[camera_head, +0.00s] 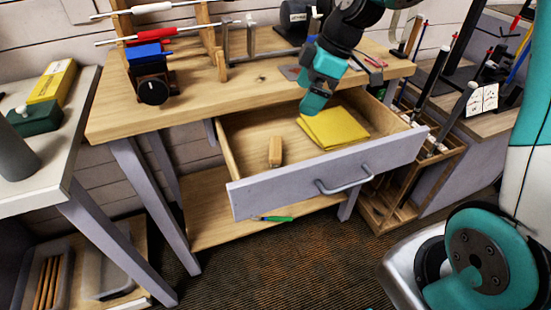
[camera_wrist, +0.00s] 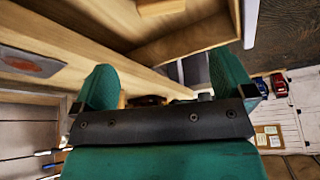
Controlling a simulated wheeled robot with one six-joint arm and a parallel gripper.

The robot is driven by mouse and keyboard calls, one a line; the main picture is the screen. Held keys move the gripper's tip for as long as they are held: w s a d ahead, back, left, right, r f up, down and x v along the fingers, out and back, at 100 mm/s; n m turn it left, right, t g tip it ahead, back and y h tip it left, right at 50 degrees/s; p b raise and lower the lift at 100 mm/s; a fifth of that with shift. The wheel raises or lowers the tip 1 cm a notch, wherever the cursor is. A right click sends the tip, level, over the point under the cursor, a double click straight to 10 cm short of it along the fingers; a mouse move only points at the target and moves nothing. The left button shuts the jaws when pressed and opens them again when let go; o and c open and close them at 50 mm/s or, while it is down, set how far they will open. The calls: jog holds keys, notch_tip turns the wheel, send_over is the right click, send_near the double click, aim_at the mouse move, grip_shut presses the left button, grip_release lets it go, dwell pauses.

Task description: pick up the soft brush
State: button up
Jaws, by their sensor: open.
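A small wooden block-shaped piece, which looks like the soft brush (camera_head: 275,152), stands in the open drawer (camera_head: 290,187), left of a folded yellow cloth (camera_head: 336,126). Its bristles cannot be made out. My gripper (camera_head: 314,102) is above the back of the drawer, near the bench's front edge, up and right of the brush and apart from it. In the wrist view its two teal fingers (camera_wrist: 162,65) are spread with nothing between them. A brown wooden piece at the top edge of that view may be the brush, only partly seen.
The wooden bench top (camera_head: 190,103) lies behind the drawer, with a blue-topped vise (camera_head: 150,72) and clubs on stands. A green-handled tool (camera_head: 273,219) lies on the lower shelf's front edge. A rack of clubs (camera_head: 408,180) stands right of the drawer. The drawer's left part is mostly clear.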

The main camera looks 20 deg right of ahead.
aim_at(276, 146)
jog(key=x, duration=1.7)
jog(key=shift+s+r+b, duration=0.1)
jog(key=shift+b, duration=0.2)
jog(key=c, duration=0.7)
jog(key=shift+r, duration=0.15)
notch_tip(276, 146, up, 20)
jog(key=shift+f+p, duration=0.1)
jog(key=shift+p, duration=0.7)
